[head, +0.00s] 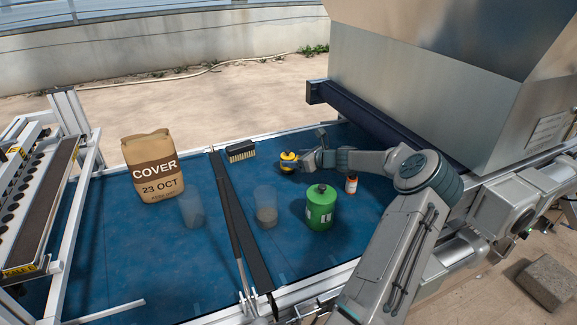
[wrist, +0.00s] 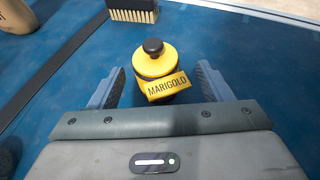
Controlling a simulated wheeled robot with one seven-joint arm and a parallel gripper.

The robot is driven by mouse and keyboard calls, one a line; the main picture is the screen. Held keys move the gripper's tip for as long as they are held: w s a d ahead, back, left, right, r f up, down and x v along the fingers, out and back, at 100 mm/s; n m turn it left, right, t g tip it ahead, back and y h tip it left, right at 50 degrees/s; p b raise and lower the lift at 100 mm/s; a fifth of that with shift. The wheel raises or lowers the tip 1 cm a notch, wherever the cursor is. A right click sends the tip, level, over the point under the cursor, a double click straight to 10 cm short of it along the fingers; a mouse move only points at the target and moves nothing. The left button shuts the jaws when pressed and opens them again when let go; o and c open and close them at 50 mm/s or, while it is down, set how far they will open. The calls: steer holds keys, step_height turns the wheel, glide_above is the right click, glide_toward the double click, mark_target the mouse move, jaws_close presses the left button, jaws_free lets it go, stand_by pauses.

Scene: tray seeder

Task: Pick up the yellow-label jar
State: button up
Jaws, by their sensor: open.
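The yellow-label jar (head: 288,162) stands on the blue surface toward the back, with a yellow lid and black knob. In the wrist view the jar (wrist: 155,66) shows a yellow label reading MARIGOLD. My gripper (wrist: 161,76) is open, with one finger to the left and one to the right of the jar. A gap shows on each side. In the head view my gripper (head: 303,159) is at the jar's right side and hides part of it.
A green jar (head: 320,208) and a small orange-and-white bottle (head: 351,184) stand nearer. A brush (head: 241,151) lies left of the yellow-label jar. Two clear cups (head: 265,207) flank a dark rail (head: 236,215). A COVER bag (head: 152,168) stands farther left.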

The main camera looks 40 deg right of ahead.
mark_target(292, 157)
steer(key=x, duration=0.4)
steer(key=shift+a+r, duration=0.25)
jaws_close()
